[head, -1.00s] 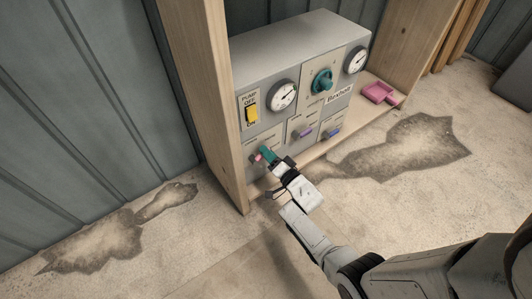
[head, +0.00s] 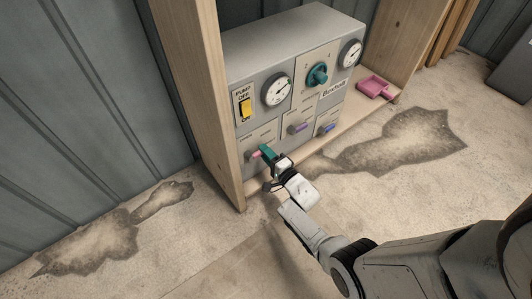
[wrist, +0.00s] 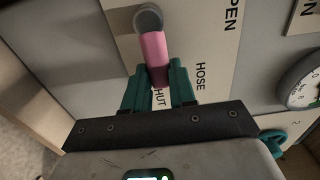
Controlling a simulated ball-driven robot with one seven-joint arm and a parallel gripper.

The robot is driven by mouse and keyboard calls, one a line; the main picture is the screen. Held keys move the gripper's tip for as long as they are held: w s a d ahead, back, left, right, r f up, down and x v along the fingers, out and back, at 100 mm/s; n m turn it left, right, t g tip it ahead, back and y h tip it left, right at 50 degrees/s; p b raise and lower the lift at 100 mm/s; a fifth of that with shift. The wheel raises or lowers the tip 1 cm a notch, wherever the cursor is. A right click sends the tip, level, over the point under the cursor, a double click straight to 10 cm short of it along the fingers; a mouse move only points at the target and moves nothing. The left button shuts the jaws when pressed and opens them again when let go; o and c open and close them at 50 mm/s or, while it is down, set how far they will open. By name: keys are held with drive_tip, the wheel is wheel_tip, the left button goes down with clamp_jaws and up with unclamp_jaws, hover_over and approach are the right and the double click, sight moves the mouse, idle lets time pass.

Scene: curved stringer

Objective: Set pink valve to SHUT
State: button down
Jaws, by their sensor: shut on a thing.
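The pink valve is a short pink lever (wrist: 154,50) on a round grey hub (wrist: 148,19) in the wrist view. It points from the hub down toward my gripper and the partly covered SHUT lettering (wrist: 158,98). OPEN (wrist: 233,14) is printed at the upper right. My gripper (wrist: 160,72) is shut on the lever's free end, with one teal finger on each side. In the head view, my gripper (head: 263,152) is at the panel's lower left, and a bit of the pink lever (head: 254,154) shows beside the fingertips.
The grey panel box (head: 290,40) carries a yellow pump switch (head: 246,107), gauges (head: 276,90), a teal knob (head: 317,74), a purple lever (head: 298,128) and a blue lever (head: 327,129). A wooden post (head: 200,110) stands close left. A pink tray (head: 374,87) sits right.

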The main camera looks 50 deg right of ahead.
drive_tip(key=shift+f, duration=0.1)
drive_tip(key=c, duration=0.9)
unclamp_jaws()
drive_tip(key=p+v, duration=0.3)
drive_tip(key=v, duration=0.8)
drive_tip(key=shift+w, duration=0.1)
